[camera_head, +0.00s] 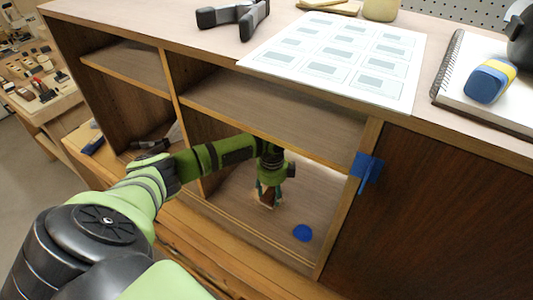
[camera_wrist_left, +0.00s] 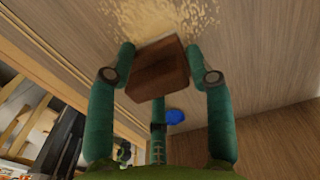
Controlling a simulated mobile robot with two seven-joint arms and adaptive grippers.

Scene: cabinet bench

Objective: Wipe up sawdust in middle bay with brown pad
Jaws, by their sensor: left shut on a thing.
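My left gripper (camera_head: 268,190) reaches into the middle bay (camera_head: 320,215) of the cabinet, fingers pointing down. It is shut on the brown pad (camera_head: 267,199), which is mostly hidden by the fingers in the head view. In the left wrist view the pad (camera_wrist_left: 158,70) is a brown block between the green fingers of the gripper (camera_wrist_left: 160,75). Pale sawdust (camera_wrist_left: 160,18) is scattered on the bay floor at the pad's edge, spreading toward the top of that view. I cannot tell whether the pad touches the floor. My right gripper is not in view.
A blue round item (camera_head: 302,233) lies on the bay floor, right of the gripper. A divider (camera_head: 172,85) stands left. A shelf board (camera_head: 280,120) hangs over the arm.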

